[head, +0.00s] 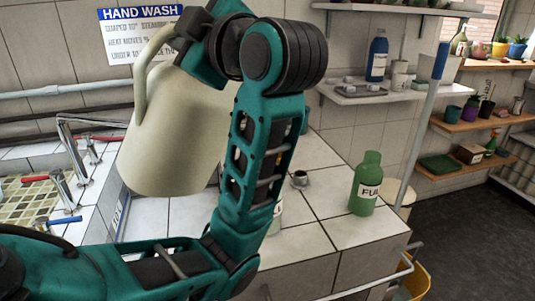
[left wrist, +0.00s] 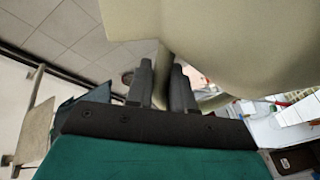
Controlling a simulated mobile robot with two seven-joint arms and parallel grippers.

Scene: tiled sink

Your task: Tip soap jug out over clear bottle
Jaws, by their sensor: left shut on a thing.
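A large cream jug (head: 180,130), the soap jug, hangs in the air over the left part of the tiled counter in the head view, leaning slightly. Its looped handle (head: 146,75) shows on the left; its top and mouth are hidden by my gripper. My left gripper (head: 203,50) is shut on the jug near its top. In the left wrist view, its fingers (left wrist: 165,85) close on a cream part beside the jug's body (left wrist: 240,40). A pale labelled bottle (head: 277,211), possibly the clear bottle, is mostly hidden behind my left forearm. My right gripper is not in view.
A green bottle (head: 365,187) labelled "FULL" stands at the counter's right end. A small dark cap-like thing (head: 299,179) lies on the tiles (head: 325,205). The sink with taps (head: 75,150) is at left. A blue bottle (head: 377,57) stands on a wall shelf.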

